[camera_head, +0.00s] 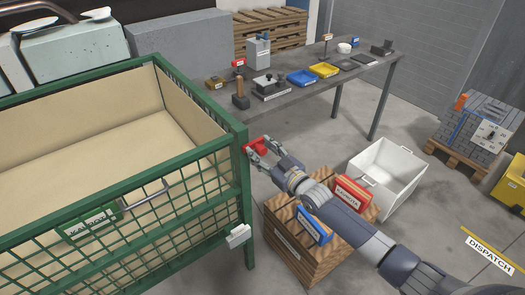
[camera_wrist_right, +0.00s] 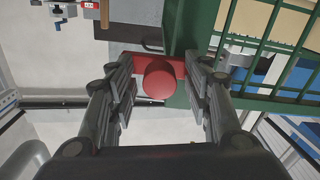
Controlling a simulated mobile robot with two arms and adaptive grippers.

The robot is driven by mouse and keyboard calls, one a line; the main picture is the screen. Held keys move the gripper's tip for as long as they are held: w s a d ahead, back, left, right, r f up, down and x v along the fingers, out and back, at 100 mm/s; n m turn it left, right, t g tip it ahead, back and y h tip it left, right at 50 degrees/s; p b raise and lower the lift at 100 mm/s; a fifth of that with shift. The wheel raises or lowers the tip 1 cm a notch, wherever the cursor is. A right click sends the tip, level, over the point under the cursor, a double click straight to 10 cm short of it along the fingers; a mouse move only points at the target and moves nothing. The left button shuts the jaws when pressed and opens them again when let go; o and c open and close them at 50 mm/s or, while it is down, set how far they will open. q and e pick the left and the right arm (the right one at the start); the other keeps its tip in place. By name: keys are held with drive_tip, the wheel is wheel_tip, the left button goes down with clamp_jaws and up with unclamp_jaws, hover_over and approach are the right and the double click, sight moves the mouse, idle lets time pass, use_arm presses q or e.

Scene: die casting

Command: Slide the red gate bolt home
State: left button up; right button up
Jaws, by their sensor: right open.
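The red gate bolt (camera_head: 257,147) shows as a small red piece at the corner post of the green mesh crate (camera_head: 240,137). In the right wrist view its round red knob (camera_wrist_right: 160,80) stands in front of a red plate, beside the green frame. My right gripper (camera_head: 260,152) is open with its fingers on either side of the knob. In the wrist view (camera_wrist_right: 162,88) a gap shows between the knob and each finger. How far the bolt is slid is hidden. My left gripper is not in view.
A grey workbench (camera_head: 350,72) with small trays and tools stands behind. A wooden crate (camera_head: 290,232) with red and blue boxes is below my right arm, and a white bin (camera_head: 400,180) stands beside it. A white latch-like piece (camera_head: 238,236) sits low on the green crate's post.

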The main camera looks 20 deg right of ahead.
sight(244, 151)
clamp_jaws()
drive_tip(key=shift+s+a+p, duration=0.25)
drive_tip(key=shift+a+p, duration=0.1)
drive_tip(key=shift+a, duration=0.25)
drive_tip(key=shift+s+a+p, duration=0.2)
drive_tip(key=shift+a+p, duration=0.1)
drive_tip(key=shift+a, duration=0.35)
drive_tip(key=shift+s+a+p, duration=0.25)
drive_tip(key=shift+a+p, duration=0.1)
drive_tip(key=shift+a, duration=0.5)
drive_tip(key=shift+f, duration=0.1)
drive_tip(key=shift+s, duration=0.1)
unclamp_jaws()
drive_tip(key=shift+a, duration=0.1)
